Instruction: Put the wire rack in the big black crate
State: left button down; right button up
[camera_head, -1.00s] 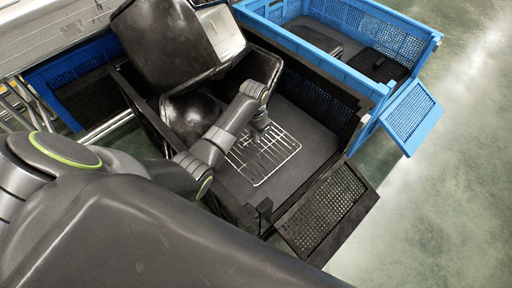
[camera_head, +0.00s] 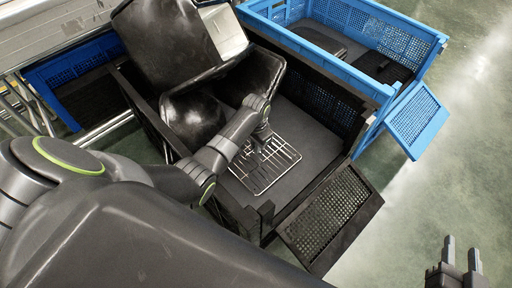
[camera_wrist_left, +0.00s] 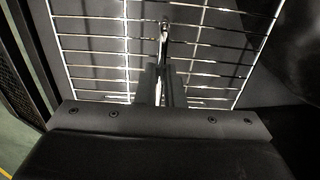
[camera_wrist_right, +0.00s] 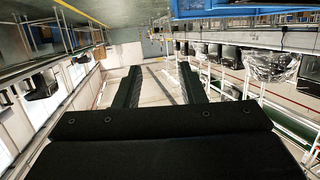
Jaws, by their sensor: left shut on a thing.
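The silver wire rack (camera_head: 284,153) is inside the big black crate (camera_head: 232,208), flat or nearly flat over its grey floor. I cannot tell whether it touches the floor. My left gripper (camera_head: 257,152) reaches down into the crate and is shut on the wire rack. In the left wrist view the rack (camera_wrist_left: 95,58) spreads out beyond the two closed fingers (camera_wrist_left: 165,65). My right gripper (camera_head: 462,248) is empty and open at the lower right, above the floor and outside the crate. Its spread fingers also show in the right wrist view (camera_wrist_right: 160,80).
Black bins (camera_head: 190,118) fill the crate's back left part. Its mesh flap (camera_head: 330,215) hangs open at the front right. A blue crate (camera_head: 345,78) stands behind it, with an open flap (camera_head: 416,120). The green floor at the right is clear.

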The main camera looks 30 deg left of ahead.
pick_arm(q)
jog(key=shift+f, duration=0.35)
pick_arm(e)
jog(key=shift+w+d+r+t, duration=0.1)
jog(key=shift+w+r+t, duration=0.1)
jog(key=shift+r+t, duration=0.4)
jog(key=shift+w+r+t, duration=0.2)
jog(key=shift+r+t, duration=0.1)
jog(key=shift+r, duration=0.5)
pick_arm(q)
jog(key=shift+f, duration=0.15)
pick_arm(e)
jog(key=shift+r, duration=0.1)
pick_arm(q)
jog(key=c, duration=1.5)
grip_release()
jog(key=shift+c, duration=0.2)
